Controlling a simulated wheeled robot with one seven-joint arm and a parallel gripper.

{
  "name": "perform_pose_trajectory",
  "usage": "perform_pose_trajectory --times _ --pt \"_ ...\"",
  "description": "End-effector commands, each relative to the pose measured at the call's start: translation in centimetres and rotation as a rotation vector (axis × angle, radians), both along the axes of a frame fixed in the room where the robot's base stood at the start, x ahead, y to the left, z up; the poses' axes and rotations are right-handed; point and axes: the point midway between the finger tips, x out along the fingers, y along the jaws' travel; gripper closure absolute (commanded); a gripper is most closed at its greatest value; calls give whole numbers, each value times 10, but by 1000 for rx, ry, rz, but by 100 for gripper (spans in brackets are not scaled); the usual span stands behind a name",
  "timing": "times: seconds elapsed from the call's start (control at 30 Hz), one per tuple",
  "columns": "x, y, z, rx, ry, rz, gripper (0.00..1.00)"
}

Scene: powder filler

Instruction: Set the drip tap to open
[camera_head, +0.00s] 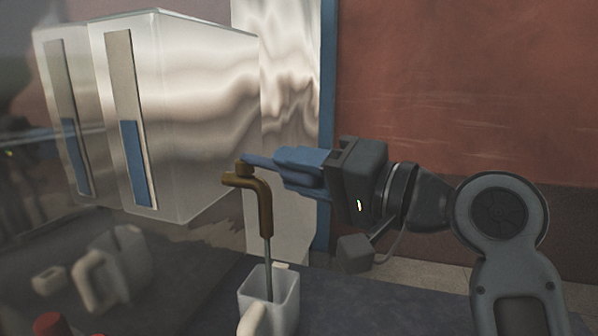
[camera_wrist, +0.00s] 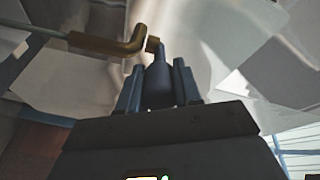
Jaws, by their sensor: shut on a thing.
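The drip tap (camera_head: 263,205) is a brown, bent spout on the front of a shiny metal tank. A slim blue lever (camera_head: 258,161) points right from its top. My gripper (camera_head: 290,167) is shut on this lever from the right. In the wrist view the brown tap (camera_wrist: 110,45) lies ahead, and the dark lever (camera_wrist: 159,82) sits between the two fingers of my gripper (camera_wrist: 157,90). A thin grey line, a stream or rod, runs from the spout down into a white mug (camera_head: 287,295). The gripped part of the lever is partly hidden.
The metal tank (camera_head: 200,95) carries a gauge strip (camera_head: 130,110) with a blue lower part. A mirrored tank and mug show at left. A red object (camera_head: 50,324) is at the lower left edge. The dark counter (camera_head: 340,300) is bare right of the mug.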

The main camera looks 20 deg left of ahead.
Motion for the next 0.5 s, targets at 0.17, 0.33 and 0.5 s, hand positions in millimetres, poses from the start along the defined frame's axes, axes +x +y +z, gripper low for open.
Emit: perform_pose_trajectory --times 0.17,0.33,0.5 --pt "-1 1 -2 -3 4 4 65" --pt "-1 1 -2 -2 3 2 49" --pt "0 1 -1 -1 1 1 41"
